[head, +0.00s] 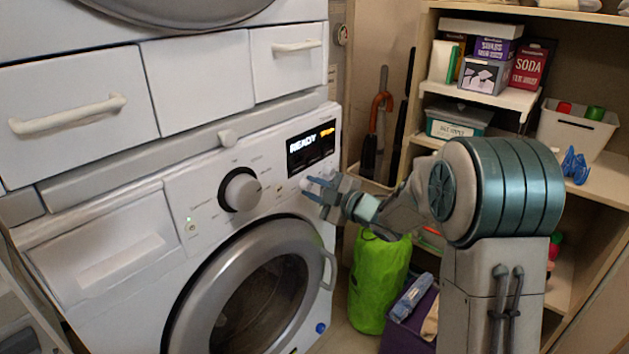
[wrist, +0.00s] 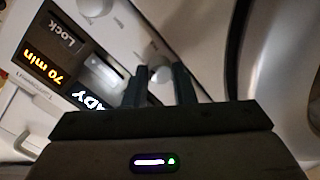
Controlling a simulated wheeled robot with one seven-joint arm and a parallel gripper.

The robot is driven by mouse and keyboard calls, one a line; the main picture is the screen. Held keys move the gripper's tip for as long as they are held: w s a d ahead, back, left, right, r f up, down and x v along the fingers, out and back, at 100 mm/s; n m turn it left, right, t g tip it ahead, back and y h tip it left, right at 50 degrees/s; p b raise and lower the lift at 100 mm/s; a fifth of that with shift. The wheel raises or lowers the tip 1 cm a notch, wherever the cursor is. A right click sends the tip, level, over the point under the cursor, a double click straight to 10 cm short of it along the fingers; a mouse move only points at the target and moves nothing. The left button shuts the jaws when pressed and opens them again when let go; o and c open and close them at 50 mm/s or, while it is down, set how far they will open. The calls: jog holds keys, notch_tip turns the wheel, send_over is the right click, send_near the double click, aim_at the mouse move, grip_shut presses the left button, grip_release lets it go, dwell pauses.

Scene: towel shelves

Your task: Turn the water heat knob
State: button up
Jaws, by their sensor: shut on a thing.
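The white washing machine's control panel (head: 210,205) faces me. It has a large round dial (head: 241,191) and a lit display (head: 311,148) reading READY. My gripper (head: 312,188) is at the panel below the display, right of the dial. In the wrist view its two dark fingers (wrist: 160,88) are on either side of a small pale knob (wrist: 160,72), shut on it. The fingers partly hide this knob, and its label is not readable, so I cannot tell which setting it is. The display (wrist: 62,65) also shows there, upside down, with "70 min" and "Lock".
The round washer door (head: 255,300) is closed below the panel. Drawers (head: 75,115) with handles are above. A green bag (head: 377,280) and a purple bin (head: 405,330) stand on the floor. Shelves (head: 500,97) with boxes are at the right, behind my arm.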

jog(key=m+p, duration=0.4)
jog(key=m, duration=0.1)
jog(key=shift+r+p, duration=0.15)
jog(key=shift+p, duration=0.2)
jog(key=shift+m+g+p, duration=0.4)
jog(key=shift+m+p, duration=1.45)
jog(key=shift+m, duration=0.45)
jog(key=shift+f, duration=0.2)
jog(key=o, duration=1)
jog(key=v, duration=0.7)
jog(key=p+v, duration=0.1)
jog(key=v, duration=0.5)
jog(key=shift+s+d+f, duration=0.1)
jog(key=shift+d+f, duration=0.05)
jog(key=shift+d, duration=0.25)
